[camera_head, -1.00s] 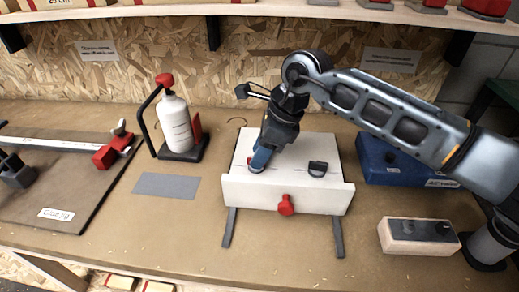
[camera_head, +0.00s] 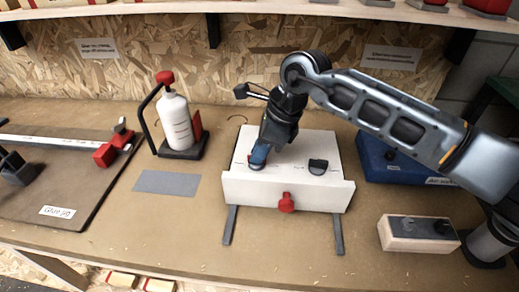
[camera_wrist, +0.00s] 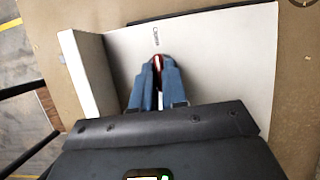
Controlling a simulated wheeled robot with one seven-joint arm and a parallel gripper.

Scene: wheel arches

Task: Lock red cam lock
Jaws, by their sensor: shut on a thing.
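The white panel box (camera_head: 232,190) stands on the bench with a red knob (camera_head: 286,203) on its front face. My gripper (camera_head: 257,160) reaches down to the left part of its top, with its blue fingers close together. In the wrist view, the fingertips (camera_wrist: 155,68) are shut on the red cam lock (camera_wrist: 157,61), which shows as a thin red strip between them. The fingers hide most of the lock, so its exact angle cannot be told. A second, dark cam lock (camera_head: 318,166) sits on the right part of the top, apart from my gripper.
A white bottle with a red cap (camera_head: 175,122) stands in a black holder to the left. A blue box (camera_head: 385,163) and a wooden block with dark knobs (camera_head: 418,236) lie to the right. A grey plate (camera_head: 167,184) lies flat. The front bench is mostly clear.

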